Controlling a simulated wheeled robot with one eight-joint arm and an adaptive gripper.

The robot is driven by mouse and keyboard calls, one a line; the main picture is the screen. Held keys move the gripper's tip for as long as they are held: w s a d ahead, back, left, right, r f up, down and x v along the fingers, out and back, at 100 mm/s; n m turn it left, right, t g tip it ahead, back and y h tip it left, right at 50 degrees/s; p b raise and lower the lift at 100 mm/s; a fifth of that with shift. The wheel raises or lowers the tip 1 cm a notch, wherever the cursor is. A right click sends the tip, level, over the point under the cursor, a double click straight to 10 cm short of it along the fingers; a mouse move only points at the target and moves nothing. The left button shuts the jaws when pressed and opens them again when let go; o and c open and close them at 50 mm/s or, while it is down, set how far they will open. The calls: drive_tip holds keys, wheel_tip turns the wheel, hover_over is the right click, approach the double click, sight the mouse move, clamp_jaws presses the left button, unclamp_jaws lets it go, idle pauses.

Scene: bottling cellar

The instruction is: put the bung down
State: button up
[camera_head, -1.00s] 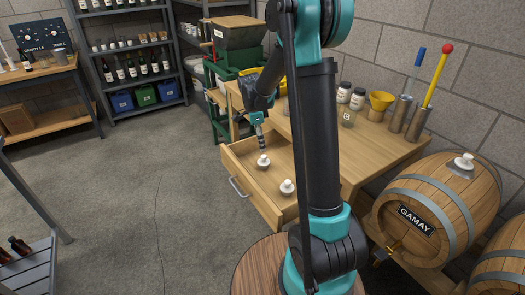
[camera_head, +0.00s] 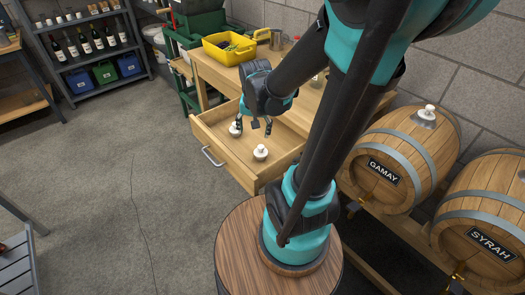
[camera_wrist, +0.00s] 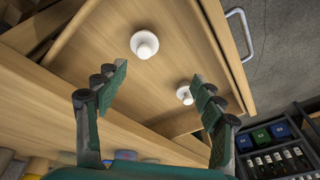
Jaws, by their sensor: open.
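Two white bungs rest in the open wooden drawer (camera_head: 222,146). In the head view one bung (camera_head: 235,129) is at the back left, beside my gripper's left finger. The other bung (camera_head: 260,152) is nearer the drawer's front right. My gripper (camera_head: 255,131) is open above the drawer, its fingers apart. In the wrist view my gripper (camera_wrist: 156,86) shows nothing held. One bung (camera_wrist: 184,95) appears close to the right finger; the other bung (camera_wrist: 144,45) lies beyond the fingertips. Whether a finger touches a bung I cannot tell.
The workbench (camera_head: 213,76) carries a yellow crate (camera_head: 228,47) and a metal jug (camera_head: 277,40). The Gamay barrel (camera_head: 402,160), with a white bung on top, and the Syrah barrel (camera_head: 487,225) stand at right. A round wooden top (camera_head: 237,245) is in front.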

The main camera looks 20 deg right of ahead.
drive_tip(key=s+f+n+t, duration=0.1)
drive_tip(key=s+f+n, duration=0.2)
drive_tip(key=s+n, duration=0.2)
drive_tip(key=s, duration=0.3)
drive_tip(key=shift+d, duration=0.4)
drive_tip(key=shift+c, duration=0.5)
